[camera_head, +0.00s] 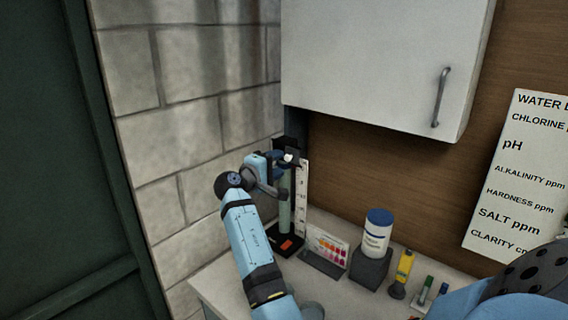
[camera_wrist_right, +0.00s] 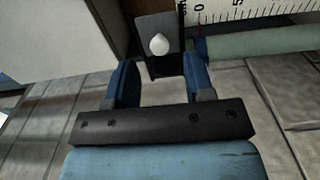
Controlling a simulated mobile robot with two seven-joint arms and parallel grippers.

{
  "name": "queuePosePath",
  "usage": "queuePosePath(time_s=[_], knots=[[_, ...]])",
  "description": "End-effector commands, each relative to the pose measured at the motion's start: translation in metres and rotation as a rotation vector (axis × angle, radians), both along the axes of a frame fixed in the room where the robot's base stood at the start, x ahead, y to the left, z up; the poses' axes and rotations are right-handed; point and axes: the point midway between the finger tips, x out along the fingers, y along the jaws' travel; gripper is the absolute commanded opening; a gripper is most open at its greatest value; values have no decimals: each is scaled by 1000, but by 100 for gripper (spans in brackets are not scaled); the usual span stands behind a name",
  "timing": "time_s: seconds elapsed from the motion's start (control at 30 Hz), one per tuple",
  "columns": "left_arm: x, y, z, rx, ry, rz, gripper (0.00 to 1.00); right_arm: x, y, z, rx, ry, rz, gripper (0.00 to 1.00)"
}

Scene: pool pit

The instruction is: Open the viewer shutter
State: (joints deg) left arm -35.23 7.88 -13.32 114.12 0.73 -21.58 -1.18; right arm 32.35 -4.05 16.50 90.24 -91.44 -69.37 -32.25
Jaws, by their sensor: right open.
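The viewer is a pale green upright tube (camera_head: 285,208) on a black base (camera_head: 290,245) with a red-orange patch, under the cabinet's left side. At its top is a dark plate, the likely shutter, with a white knob (camera_head: 289,157). In the right wrist view the plate (camera_wrist_right: 145,28) and its white knob (camera_wrist_right: 159,44) show up close. My right gripper (camera_head: 274,160) is at the top of the tube. Its blue fingers (camera_wrist_right: 159,68) are open, with the knob just beyond and between their tips; no contact is visible. My left gripper is not in view.
A white cabinet (camera_head: 380,65) hangs above right. A white ruler strip (camera_head: 302,200) stands beside the tube. A block wall (camera_head: 190,130) is close left.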

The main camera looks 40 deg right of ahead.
Motion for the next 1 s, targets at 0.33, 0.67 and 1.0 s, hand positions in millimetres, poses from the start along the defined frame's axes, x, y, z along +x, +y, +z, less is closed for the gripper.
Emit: queuePosePath(time_s=[0.33, 0.67, 1.0], knots=[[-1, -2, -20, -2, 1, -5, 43, -7, 75, -3, 2, 0, 0, 48], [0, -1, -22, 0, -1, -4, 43, -9, 96, 0, 1, 1, -2, 48], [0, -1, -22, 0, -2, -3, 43, -9, 96, 0, 1, 0, -1, 48]])
